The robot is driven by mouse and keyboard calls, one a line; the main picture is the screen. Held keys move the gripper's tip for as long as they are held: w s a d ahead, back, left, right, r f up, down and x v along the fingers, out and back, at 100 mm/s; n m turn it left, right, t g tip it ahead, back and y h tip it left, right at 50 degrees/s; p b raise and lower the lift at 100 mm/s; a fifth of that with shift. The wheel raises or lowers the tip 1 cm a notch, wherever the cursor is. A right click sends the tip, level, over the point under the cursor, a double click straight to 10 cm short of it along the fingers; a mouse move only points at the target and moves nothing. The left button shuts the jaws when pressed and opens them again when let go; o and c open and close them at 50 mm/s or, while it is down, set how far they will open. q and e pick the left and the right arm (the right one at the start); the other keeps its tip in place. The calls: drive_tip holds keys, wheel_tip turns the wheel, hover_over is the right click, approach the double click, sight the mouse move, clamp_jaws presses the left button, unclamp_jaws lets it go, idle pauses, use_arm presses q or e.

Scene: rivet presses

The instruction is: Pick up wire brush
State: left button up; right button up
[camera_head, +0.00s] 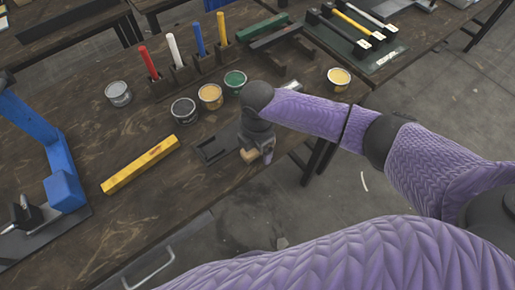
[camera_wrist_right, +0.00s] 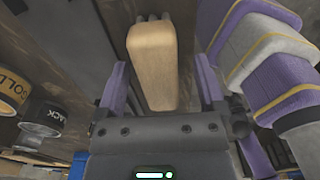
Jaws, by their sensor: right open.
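The wire brush shows a pale wooden handle (camera_wrist_right: 152,55) between the two purple fingers in the right wrist view. In the head view, the tan handle (camera_head: 249,155) shows at the table's near edge, beside my right gripper (camera_head: 262,154). My right gripper also shows in the wrist view (camera_wrist_right: 161,90); it is open, with a finger on either side of the handle and gaps visible on both sides. My left gripper is not in view.
A dark holder (camera_head: 213,149) lies left of the gripper. Paint cans, including a black one (camera_head: 184,111) and a gold one (camera_head: 211,96), stand behind it. A yellow bar (camera_head: 141,164) lies on the table. A blue press (camera_head: 62,170) stands at left.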

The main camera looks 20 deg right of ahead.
drive_tip(key=shift+f, duration=0.2)
clamp_jaws()
wheel_tip(320, 180, up, 10)
drive_tip(key=p, duration=0.4)
drive_tip(key=shift+f, duration=0.1)
